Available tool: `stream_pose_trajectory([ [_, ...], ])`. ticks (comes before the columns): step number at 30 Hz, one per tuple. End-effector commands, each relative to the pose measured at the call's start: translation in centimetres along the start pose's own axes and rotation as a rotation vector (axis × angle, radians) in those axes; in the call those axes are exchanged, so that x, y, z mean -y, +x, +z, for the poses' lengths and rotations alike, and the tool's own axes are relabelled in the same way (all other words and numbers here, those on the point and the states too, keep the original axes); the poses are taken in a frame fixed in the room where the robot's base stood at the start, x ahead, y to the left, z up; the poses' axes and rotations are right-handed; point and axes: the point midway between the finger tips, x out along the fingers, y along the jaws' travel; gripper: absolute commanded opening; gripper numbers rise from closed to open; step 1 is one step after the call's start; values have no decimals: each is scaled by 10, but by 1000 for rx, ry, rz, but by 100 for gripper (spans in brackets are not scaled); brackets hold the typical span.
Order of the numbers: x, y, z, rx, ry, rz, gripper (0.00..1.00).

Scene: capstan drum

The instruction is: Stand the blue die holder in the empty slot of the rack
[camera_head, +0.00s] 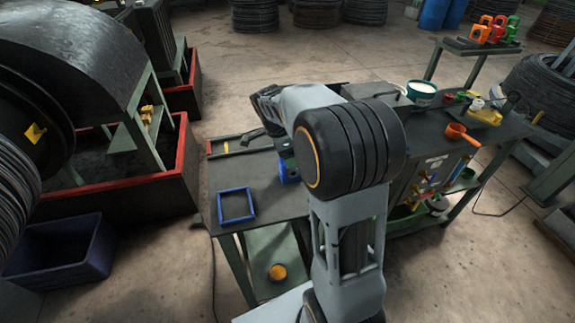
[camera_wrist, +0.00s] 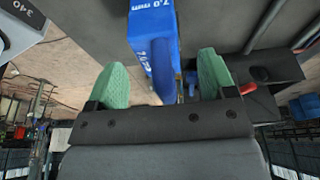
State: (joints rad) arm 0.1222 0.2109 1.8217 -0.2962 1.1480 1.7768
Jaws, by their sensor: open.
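The blue die holder (camera_wrist: 152,35) fills the top middle of the wrist view, with "7.0 mm" printed on its face. In the head view a blue piece (camera_head: 288,170), which looks like this holder, shows on the bench, partly covered by my arm. My gripper (camera_wrist: 162,76) is open. Its green fingers lie on either side of the holder's near part, with a gap visible on both sides. My fingertips are hidden in the head view.
A blue square frame (camera_head: 236,206) lies on the bench's front left. A large drum (camera_head: 60,70) stands at left.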

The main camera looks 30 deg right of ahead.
Motion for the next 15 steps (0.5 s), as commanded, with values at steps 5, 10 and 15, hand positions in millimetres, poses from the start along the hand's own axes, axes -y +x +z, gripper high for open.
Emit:
stream_pose_trajectory([
  [5,0,15,0,-1,0,1,77],
  [10,0,17,0,0,0,-1,77],
  [15,0,17,0,0,0,-1,71],
])
